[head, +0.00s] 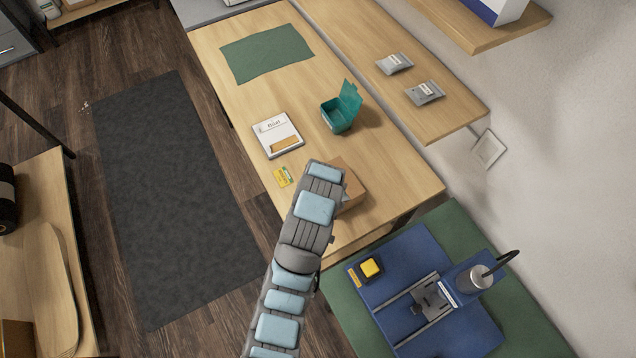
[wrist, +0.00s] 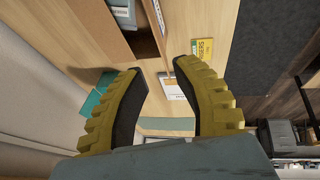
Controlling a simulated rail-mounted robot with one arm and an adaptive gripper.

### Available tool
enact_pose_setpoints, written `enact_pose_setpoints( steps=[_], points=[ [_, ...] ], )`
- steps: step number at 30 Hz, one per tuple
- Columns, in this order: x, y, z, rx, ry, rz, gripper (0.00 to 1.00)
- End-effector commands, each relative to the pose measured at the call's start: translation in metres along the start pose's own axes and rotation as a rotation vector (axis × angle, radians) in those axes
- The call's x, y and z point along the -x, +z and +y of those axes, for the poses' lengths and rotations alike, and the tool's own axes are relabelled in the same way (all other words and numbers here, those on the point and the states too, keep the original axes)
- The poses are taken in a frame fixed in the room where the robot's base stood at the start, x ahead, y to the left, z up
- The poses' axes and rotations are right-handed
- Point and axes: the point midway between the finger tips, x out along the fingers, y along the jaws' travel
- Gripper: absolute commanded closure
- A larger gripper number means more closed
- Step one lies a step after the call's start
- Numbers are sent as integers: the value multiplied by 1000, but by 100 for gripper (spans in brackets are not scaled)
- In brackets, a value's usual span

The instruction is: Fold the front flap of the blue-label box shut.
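A brown cardboard box (head: 351,184) stands on the wooden table in the head view, largely hidden behind my arm. No blue label is clear on it there, and its front flap is hidden. In the wrist view, a brown cardboard surface (wrist: 130,42) shows at the top, beyond the fingers, with a pale strip along its right side. I cannot tell which panel it is. My gripper (wrist: 160,68) has its two yellow ribbed fingers apart, with nothing visible held between them. It is close to the box; I cannot tell whether it touches.
On the table are a yellow card (head: 283,177), a white box (head: 277,128), an open teal box (head: 337,115) and a green mat (head: 266,52). Grey packets (head: 425,92) lie on the shelf at right. A blue fixture (head: 400,268) stands beyond the table's lower-right end.

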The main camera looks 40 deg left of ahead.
Motion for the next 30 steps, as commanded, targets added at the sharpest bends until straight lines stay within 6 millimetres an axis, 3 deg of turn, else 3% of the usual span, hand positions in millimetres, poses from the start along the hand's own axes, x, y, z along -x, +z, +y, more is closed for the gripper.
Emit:
enact_pose_setpoints(
  steps=[30],
  points=[
    [-94, -1, 1, 0, 0, 0, 71]
  ],
)
